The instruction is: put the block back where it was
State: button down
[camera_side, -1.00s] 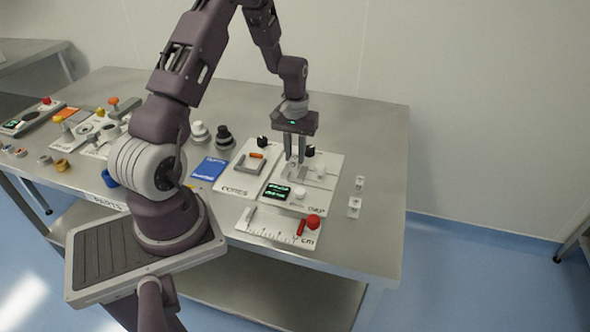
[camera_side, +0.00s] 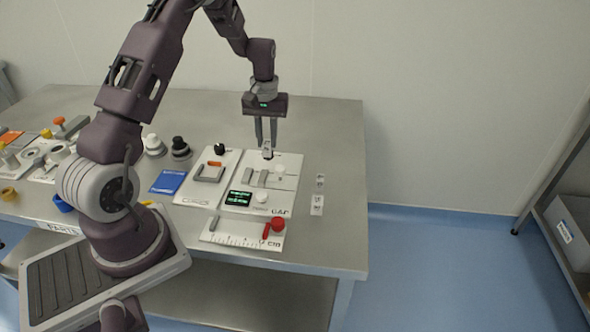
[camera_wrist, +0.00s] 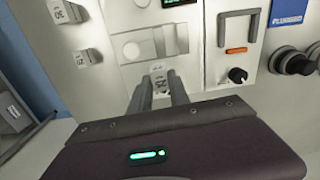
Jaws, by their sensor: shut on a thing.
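My gripper (camera_side: 266,147) is shut on a small pale block (camera_wrist: 158,77) with dark numerals on its face. The block sits between the two fingertips and is partly covered by them. In the side view it appears over the back part of the white gap panel (camera_side: 285,206), apparently above the surface. Two similar pale numbered blocks, one nearer (camera_side: 317,205) and one farther (camera_side: 320,181), stand on bare table to the right of the panel. The wrist view also shows them at upper left, the larger-looking one (camera_wrist: 62,11) and the other (camera_wrist: 84,58).
The gap panel carries grey jaws (camera_side: 256,178), a white knob (camera_side: 262,196) and a dark display (camera_side: 239,198). A notes panel (camera_side: 190,196) lies to its left. A ruler plate (camera_side: 225,234) with a red knob (camera_side: 278,224) lies in front. Table right of the small blocks is clear.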

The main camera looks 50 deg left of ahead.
jog(key=w+d+r, duration=0.1)
jog(key=w+d, duration=0.3)
jog(key=w, duration=0.3)
jog(key=w+d+r, duration=0.2)
jog(key=w+d, duration=0.2)
jog(key=w, duration=0.3)
jog(key=shift+m, duration=0.4)
notch_tip(320, 180, down, 10)
jog(key=shift+s+r, duration=0.1)
jog(key=c, duration=1.2)
grip_release()
jog(key=shift+c, duration=0.2)
